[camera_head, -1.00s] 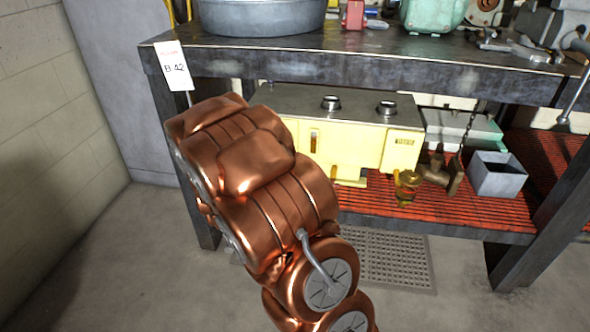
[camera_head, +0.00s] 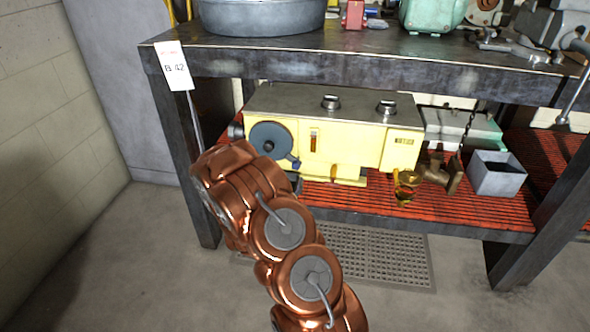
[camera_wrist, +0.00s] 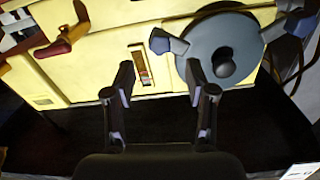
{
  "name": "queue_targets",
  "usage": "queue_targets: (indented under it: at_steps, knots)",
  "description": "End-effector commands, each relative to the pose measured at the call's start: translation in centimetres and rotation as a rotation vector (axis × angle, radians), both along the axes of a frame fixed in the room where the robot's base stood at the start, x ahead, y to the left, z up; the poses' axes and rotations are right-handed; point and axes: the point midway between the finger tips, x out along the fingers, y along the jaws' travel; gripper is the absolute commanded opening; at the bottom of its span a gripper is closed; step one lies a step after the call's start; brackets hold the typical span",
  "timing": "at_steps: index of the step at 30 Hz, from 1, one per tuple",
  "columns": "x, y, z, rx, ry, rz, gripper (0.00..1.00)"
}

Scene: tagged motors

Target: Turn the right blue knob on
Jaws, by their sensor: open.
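A yellow machine (camera_head: 345,145) stands on the red lower shelf, with a round blue-grey disc (camera_head: 270,139) on its left front. A small blue knob (camera_head: 294,162) sits at the disc's lower right. In the wrist view, which is turned over, a blue-grey knob (camera_wrist: 169,43) sits left of the disc (camera_wrist: 219,50), and another (camera_wrist: 285,25) sits right of it. My arm hides the gripper in the head view.
Two dark knobs (camera_head: 331,102) (camera_head: 386,107) stand on the machine's top. Brass fittings (camera_head: 406,184) and a grey box (camera_head: 497,175) are to its right. The tabletop edge (camera_head: 360,68) overhangs the shelf, and a dark table leg (camera_head: 190,140) stands at left.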

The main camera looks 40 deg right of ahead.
Motion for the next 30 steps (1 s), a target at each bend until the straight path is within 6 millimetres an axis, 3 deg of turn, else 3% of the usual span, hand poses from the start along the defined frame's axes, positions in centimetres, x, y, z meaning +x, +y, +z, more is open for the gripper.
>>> queue_targets:
  at_steps: [16, 30]
  knots:
    - [3.2, -5.0, -0.2, 0.0, 0.001, -0.001, 0.56]
    - [4.0, -6.0, -0.1, 0.004, 0.004, 0.001, 0.56]
